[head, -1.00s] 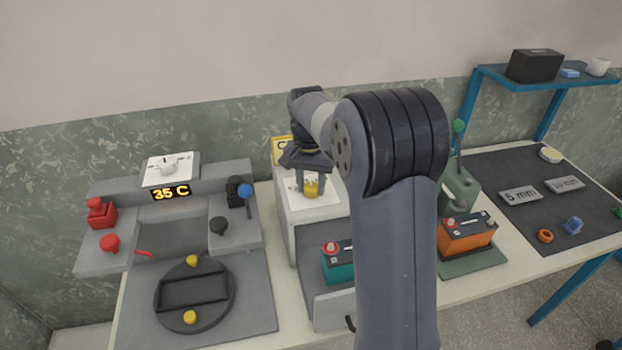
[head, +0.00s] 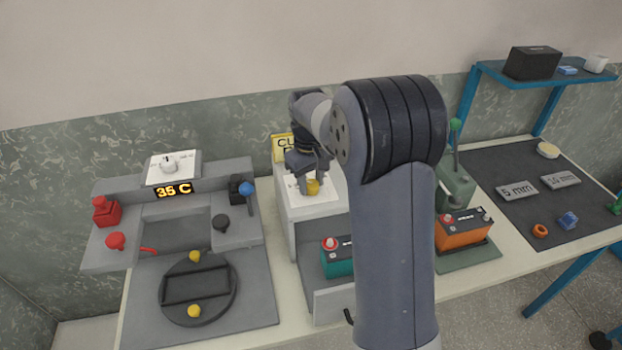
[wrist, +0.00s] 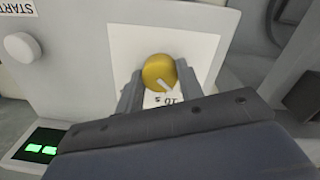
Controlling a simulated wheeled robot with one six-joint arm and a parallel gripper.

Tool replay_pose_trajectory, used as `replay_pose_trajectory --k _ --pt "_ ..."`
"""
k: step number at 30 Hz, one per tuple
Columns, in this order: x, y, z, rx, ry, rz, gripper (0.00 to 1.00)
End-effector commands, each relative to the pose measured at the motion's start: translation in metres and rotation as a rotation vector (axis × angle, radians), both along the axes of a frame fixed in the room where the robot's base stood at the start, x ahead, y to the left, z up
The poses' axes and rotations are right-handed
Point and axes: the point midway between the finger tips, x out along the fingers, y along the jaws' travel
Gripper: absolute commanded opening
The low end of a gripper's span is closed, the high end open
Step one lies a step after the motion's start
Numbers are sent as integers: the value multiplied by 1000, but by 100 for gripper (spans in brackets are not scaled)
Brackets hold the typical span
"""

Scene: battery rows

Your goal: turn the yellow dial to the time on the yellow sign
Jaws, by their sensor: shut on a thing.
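The yellow dial (head: 313,187) sits on a white plate on top of the light grey machine. The yellow sign (head: 283,146) stands behind the machine. My arm hides most of it; only the start of its first word shows, so its time cannot be read.
A teal battery (head: 337,257) sits in the machine's lower bay. Right are an orange battery (head: 464,232) and a dark mat (head: 530,218). In the wrist view a white button (wrist: 20,47) and green display (wrist: 40,149) show.

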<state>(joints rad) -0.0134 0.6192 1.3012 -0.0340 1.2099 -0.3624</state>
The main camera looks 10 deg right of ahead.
Motion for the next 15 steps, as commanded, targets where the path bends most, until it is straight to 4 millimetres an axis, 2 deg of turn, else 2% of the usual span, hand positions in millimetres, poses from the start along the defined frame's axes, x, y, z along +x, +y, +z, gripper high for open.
replay_pose_trajectory --k 6,15 --pt "1 0 1 1 -4 120 13" --pt "1 0 1 0 -5 195 13"
